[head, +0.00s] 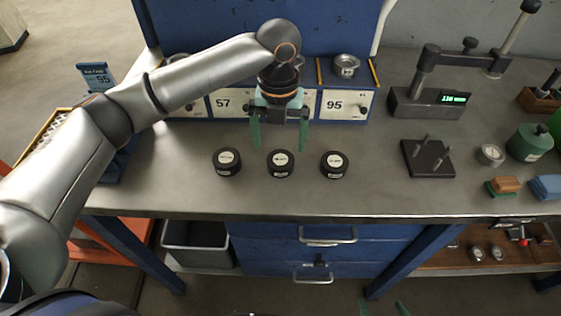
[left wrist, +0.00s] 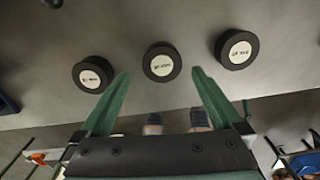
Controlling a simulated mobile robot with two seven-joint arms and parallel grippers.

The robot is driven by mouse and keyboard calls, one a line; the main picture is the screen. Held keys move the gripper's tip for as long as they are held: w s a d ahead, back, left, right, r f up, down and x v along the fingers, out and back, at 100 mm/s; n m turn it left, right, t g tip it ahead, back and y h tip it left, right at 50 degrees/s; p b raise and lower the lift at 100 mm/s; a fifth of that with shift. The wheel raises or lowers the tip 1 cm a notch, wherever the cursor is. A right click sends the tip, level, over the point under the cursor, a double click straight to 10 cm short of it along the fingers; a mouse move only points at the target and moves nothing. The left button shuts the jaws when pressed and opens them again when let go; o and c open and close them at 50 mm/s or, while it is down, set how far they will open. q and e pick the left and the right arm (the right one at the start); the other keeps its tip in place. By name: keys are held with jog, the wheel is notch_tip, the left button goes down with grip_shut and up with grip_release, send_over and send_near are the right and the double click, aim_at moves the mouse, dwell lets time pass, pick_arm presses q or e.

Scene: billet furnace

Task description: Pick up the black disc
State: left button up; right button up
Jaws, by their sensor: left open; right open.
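Three black discs with white round labels stand in a row on the grey bench: a left disc (head: 227,163), a middle disc (head: 281,165) and a right disc (head: 334,166). The label text is too small to read. My left gripper (head: 279,148) points down, open and empty, with its green fingers above and just behind the middle disc. In the left wrist view, the middle disc (left wrist: 162,62) lies ahead of the gap between the fingertips, with the others to either side. Only the green fingertips of my right gripper (head: 382,308) show at the bottom edge, apart and below the bench.
Behind the discs is a blue cabinet with panels marked 57 (head: 222,104) and 95 (head: 336,104). A black pegged plate (head: 428,158) and a device with a green display (head: 430,102) stand to the right. The bench front edge (head: 300,216) is close before the discs.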

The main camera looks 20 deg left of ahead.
aim_at(281, 159)
pick_arm(q)
notch_tip(281, 159, down, 5)
jog(key=shift+s+d+r, duration=0.1)
jog(key=shift+d, duration=0.05)
grip_shut()
dwell(0.9)
jog(key=shift+r, duration=0.1)
